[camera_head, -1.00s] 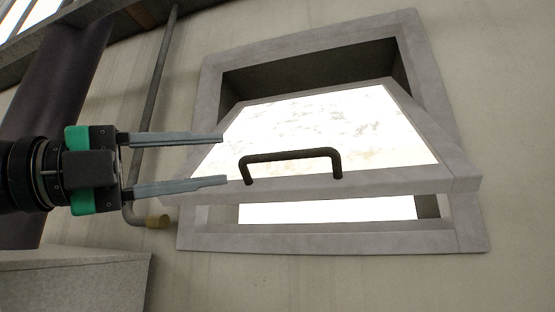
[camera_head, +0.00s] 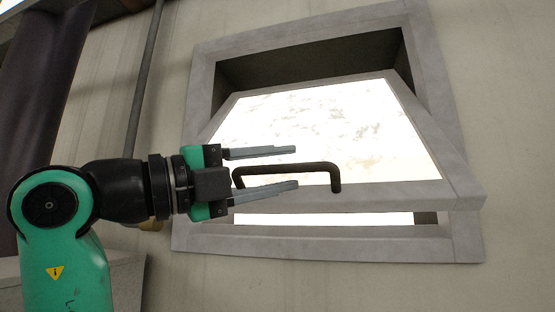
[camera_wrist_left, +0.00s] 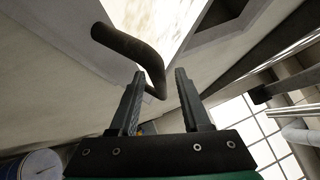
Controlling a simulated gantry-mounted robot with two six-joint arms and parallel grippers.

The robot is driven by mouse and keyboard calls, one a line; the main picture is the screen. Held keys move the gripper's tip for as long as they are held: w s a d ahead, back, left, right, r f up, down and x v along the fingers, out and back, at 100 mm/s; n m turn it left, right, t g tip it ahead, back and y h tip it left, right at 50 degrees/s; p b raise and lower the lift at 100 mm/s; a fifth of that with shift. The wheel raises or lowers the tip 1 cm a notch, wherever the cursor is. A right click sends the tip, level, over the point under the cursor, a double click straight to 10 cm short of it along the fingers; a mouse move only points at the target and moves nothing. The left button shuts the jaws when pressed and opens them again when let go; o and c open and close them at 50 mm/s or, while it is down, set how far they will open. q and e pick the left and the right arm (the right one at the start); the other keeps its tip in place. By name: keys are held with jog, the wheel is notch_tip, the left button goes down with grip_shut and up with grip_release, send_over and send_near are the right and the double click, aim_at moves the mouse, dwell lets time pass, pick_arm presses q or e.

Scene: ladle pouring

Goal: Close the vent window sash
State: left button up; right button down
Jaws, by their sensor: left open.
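The vent window sash (camera_head: 405,197) is tilted out of its grey frame (camera_head: 462,247), its lower edge standing away from the wall. A dark bar handle (camera_head: 310,167) is fixed near the sash's lower edge. My left gripper (camera_head: 296,168) is open and overlaps the left part of the handle in the head view. In the left wrist view, the handle (camera_wrist_left: 125,43) curves just beyond and partly between the open fingers (camera_wrist_left: 160,75). I cannot tell whether a finger touches it. My right gripper is not in view.
A vertical pipe (camera_head: 146,85) runs down the wall left of the window. A grey ledge (camera_head: 130,275) lies at the lower left, partly behind my arm. The wall (camera_head: 350,290) below the window is clear.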

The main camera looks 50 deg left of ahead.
pick_arm(q)
grip_shut()
dwell(1.4)
